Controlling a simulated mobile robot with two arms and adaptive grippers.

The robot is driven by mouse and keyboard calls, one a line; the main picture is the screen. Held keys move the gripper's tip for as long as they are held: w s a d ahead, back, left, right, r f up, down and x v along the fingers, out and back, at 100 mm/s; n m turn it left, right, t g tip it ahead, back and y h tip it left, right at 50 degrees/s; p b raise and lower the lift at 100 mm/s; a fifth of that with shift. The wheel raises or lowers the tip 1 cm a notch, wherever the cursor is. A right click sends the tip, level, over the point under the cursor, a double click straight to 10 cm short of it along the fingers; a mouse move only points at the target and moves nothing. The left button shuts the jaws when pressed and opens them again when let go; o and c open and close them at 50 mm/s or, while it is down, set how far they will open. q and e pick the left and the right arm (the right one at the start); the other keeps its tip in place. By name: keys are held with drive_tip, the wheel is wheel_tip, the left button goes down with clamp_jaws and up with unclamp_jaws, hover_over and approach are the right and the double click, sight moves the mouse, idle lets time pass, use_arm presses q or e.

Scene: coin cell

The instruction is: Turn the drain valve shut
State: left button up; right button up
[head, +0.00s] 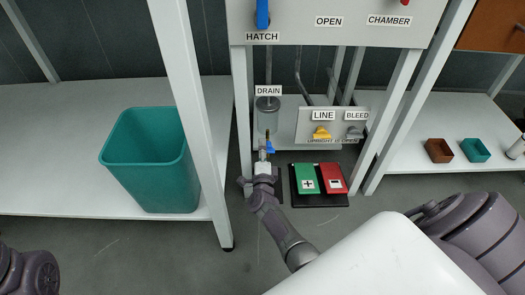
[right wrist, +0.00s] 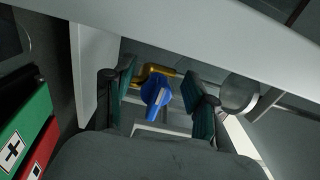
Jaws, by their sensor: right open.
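The drain valve's blue handle (head: 270,148) sits low under the DRAIN label (head: 268,90) in the head view. In the right wrist view the blue handle (right wrist: 157,92) is in front of a brass valve body (right wrist: 158,74). My right gripper (head: 264,158) reaches in from below and is at the handle. In the right wrist view its two fingers (right wrist: 158,86) are apart, with the blue handle between them. A gap shows on each side of the handle. My left gripper is out of view; only part of my left arm shows at the lower left.
A clear cylinder (head: 267,120) stands above the valve. A panel with a yellow LINE knob (head: 322,132) and a grey BLEED knob (head: 355,132) is to the right. Green (head: 306,179) and red (head: 333,179) pads lie in a black tray (head: 320,201). A white post (head: 190,120) and teal bin (head: 150,185) stand left.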

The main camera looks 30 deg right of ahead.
drive_tip(key=v, duration=0.7)
drive_tip(key=shift+s, duration=0.25)
drive_tip(key=shift+a, duration=0.15)
